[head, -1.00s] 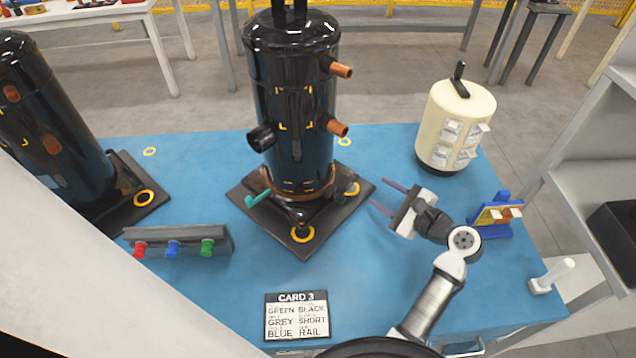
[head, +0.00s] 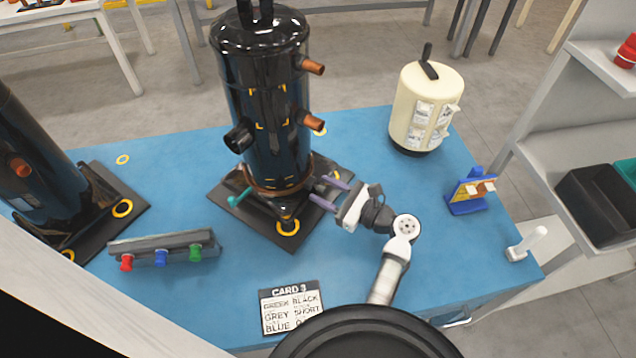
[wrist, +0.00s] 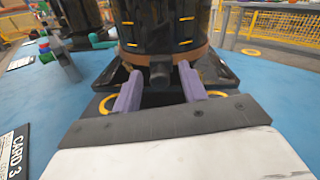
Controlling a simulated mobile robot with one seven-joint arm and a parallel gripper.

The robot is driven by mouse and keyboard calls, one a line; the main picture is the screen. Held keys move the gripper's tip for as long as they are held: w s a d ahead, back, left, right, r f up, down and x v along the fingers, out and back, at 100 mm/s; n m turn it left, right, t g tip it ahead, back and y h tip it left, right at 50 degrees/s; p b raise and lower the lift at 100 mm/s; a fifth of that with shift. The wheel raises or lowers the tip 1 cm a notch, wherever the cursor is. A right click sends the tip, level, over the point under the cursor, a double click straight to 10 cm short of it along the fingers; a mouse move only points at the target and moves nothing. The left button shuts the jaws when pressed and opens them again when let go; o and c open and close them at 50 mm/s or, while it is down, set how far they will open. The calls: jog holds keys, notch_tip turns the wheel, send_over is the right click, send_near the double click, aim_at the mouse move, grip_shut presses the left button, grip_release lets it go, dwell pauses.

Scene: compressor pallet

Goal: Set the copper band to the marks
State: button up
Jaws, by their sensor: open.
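The copper band (head: 268,192) circles the bottom of the black compressor (head: 270,120); it also shows in the wrist view (wrist: 200,54). A teal handle (head: 239,198) sticks out at its left. Yellow dash marks show on the shell just above the band in the wrist view (wrist: 185,42). My gripper (head: 318,190) is open at the compressor's lower right side, low over the black base plate. In the wrist view a dark stub (wrist: 160,74) lies between the purple fingers, with gaps on both sides. Whether the stub belongs to the band I cannot tell.
A second black compressor (head: 40,170) stands at left. A block with red, blue and green knobs (head: 160,248), a card (head: 291,306), a cream tank (head: 425,110) and a blue stand (head: 468,192) are on the blue table. Shelves stand at right.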

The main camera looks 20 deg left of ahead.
jog(key=shift+w+a, duration=0.2)
jog(key=shift+a, duration=1)
grip_shut()
